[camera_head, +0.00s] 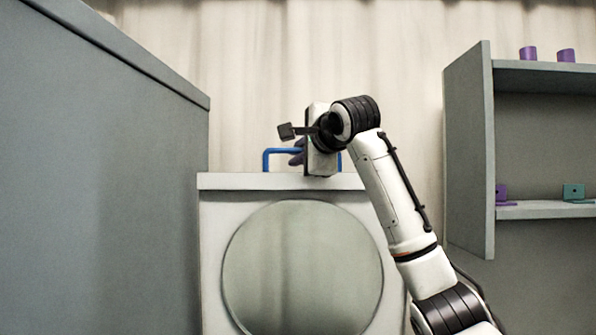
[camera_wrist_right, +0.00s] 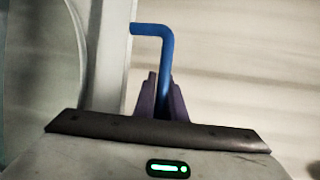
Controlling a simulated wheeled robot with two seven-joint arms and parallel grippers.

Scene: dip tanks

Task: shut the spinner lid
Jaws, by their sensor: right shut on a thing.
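The spinner (camera_head: 213,265) is a pale box with a large round grey disc on its front. Its lid (camera_head: 235,181) is a pale slab that looks level across the top, with no clear gap under its front edge. A blue bar handle (camera_head: 267,158) stands up from the lid. My right gripper (camera_head: 298,157) is at the handle, its body hiding the handle's middle. In the right wrist view the dark purple fingers (camera_wrist_right: 163,100) are shut around one leg of the blue handle (camera_wrist_right: 166,50). My left gripper is out of view.
A tall grey cabinet or wall (camera_head: 100,190) stands close on the left. A grey shelf unit (camera_head: 468,150) on the right holds purple cups (camera_head: 566,56) and purple and teal pieces (camera_head: 573,192). A pale curtain hangs behind.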

